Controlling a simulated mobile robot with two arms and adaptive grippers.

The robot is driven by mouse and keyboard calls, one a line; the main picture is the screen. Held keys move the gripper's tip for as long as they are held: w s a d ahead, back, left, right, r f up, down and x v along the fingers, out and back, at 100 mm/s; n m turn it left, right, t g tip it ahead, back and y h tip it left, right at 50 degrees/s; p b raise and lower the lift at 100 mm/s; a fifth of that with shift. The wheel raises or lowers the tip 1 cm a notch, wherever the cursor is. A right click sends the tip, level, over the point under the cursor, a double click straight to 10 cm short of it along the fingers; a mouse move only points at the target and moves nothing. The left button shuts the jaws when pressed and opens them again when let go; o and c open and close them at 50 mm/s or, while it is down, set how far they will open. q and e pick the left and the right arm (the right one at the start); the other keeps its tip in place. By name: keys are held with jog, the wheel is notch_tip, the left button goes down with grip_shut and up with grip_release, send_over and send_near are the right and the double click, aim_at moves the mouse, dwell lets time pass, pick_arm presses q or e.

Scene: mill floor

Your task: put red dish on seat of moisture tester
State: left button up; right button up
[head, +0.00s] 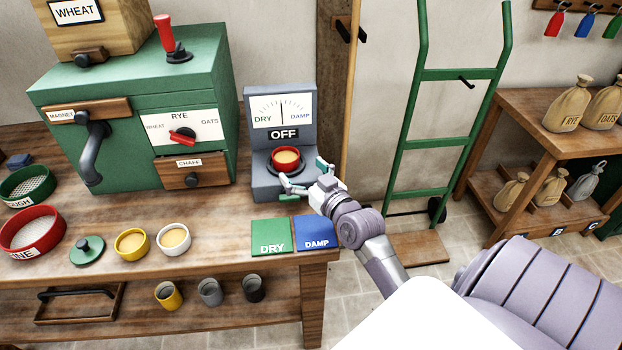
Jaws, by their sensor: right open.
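The red dish (286,159), with tan grain in it, sits upright on the seat of the grey moisture tester (257,179). The tester shows a DRY/DAMP dial and an OFF sign. My right gripper (303,178) is open at the tester's front right, its fingers spread close beside the dish. I cannot tell whether a finger touches the dish or the tester. My left gripper is not in view.
A green DRY card (271,237) and a blue DAMP card (316,232) lie at the bench's right end. Yellow (132,244) and white (173,240) dishes stand left of them. The green mill (140,80) stands left of the tester. A green hand truck (445,130) leans right.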

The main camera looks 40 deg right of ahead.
jog(key=s, duration=0.4)
jog(key=shift+a+r, duration=0.15)
jog(key=shift+s, duration=0.1)
dwell(0.3)
